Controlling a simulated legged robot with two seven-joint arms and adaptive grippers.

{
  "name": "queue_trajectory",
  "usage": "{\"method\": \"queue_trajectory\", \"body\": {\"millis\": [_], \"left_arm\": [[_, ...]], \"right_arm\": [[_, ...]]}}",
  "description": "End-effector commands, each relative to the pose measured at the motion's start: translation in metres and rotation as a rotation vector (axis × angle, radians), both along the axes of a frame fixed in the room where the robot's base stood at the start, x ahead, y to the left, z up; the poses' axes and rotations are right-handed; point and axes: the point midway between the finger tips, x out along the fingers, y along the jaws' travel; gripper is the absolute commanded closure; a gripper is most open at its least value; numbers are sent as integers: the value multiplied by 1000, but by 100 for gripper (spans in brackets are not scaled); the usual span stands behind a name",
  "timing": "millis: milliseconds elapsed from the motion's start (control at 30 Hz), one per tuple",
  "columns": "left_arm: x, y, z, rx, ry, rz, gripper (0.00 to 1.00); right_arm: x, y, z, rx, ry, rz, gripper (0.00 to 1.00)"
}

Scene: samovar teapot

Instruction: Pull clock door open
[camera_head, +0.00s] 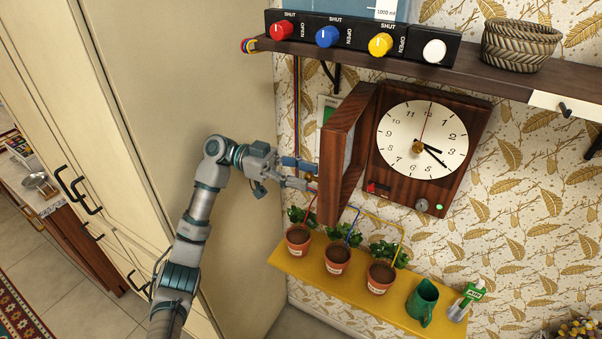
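The wooden clock (424,146) hangs on the patterned wall, with a white dial, black numerals and a red hand. Its wooden door (341,158) stands swung open on the left side, jutting out from the wall toward me. A small brass-coloured knob (309,176) shows at the door's left side. My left gripper (312,175) is at this knob, with its blue and grey fingers reaching to the door's outer face. I cannot tell whether the fingers are closed on the knob. My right gripper is not in view.
A dark shelf (480,78) above the clock holds red, blue, yellow and white knobs and a wicker basket (520,44). A tall cream cabinet stands left.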

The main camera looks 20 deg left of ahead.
Motion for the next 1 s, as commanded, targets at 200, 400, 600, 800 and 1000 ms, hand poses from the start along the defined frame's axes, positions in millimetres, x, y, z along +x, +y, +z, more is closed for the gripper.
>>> {"method": "queue_trajectory", "body": {"millis": [200,400,600,800,1000], "left_arm": [[0,0,6,-1,-2,1,52],[0,-1,39,-2,-5,-1,52],[1,-1,78,0,-2,-1,52],[2,-1,97,-1,1,-1,52],[2,-1,99,0,2,0,52]], "right_arm": [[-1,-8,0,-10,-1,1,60],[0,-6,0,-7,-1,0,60],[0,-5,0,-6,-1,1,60],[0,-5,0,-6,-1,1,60],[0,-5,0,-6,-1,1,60]]}}
